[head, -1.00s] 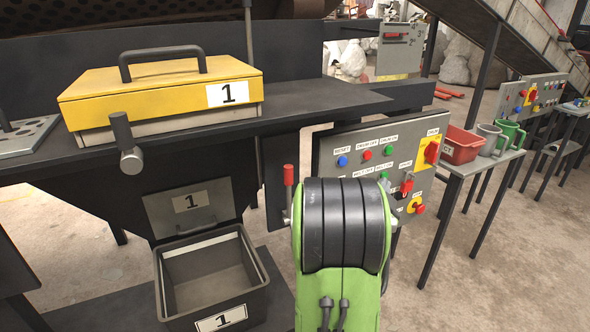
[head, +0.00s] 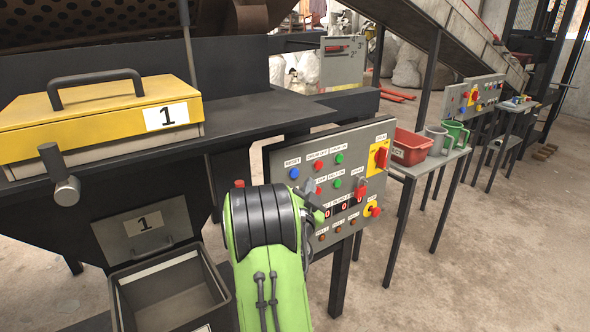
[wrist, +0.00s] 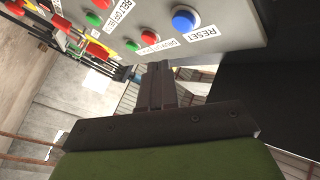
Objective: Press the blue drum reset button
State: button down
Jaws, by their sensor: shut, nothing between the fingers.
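The blue button (head: 294,173), labelled RESET, is at the upper left of the grey control panel (head: 384,141). It also shows in the wrist view (wrist: 184,18), near the top, with its label beside it and the picture turned over. My gripper (wrist: 158,68) is shut and empty. Its dark fingertips point at the panel's edge, below and left of the blue button in the wrist view, and look apart from it. In the head view my green arm hides most of the gripper and the panel's lower left corner.
Red and green buttons, a red rotary switch (head: 381,158) and a red knob share the panel. A yellow box (head: 100,118) marked 1 sits on the dark bench at left. An open grey bin (head: 170,290) stands below. A red bin (head: 410,147) and mugs stand right.

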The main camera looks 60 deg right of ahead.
aim_at(294, 173)
jog(key=shift+w+d, duration=0.35)
jog(key=shift+w, duration=0.4)
jog(key=shift+w+d, duration=0.35)
jog(key=shift+w, duration=0.35)
dwell(0.9)
jog(key=shift+w+d, duration=0.2)
jog(key=shift+w, duration=0.15)
jog(key=shift+w+d, duration=0.2)
jog(key=shift+w, duration=0.2)
dwell(0.5)
jog(key=shift+s, duration=0.1)
jog(key=shift+s+a+b, duration=0.4)
jog(key=shift+s+b, duration=0.2)
jog(key=shift+s, duration=0.05)
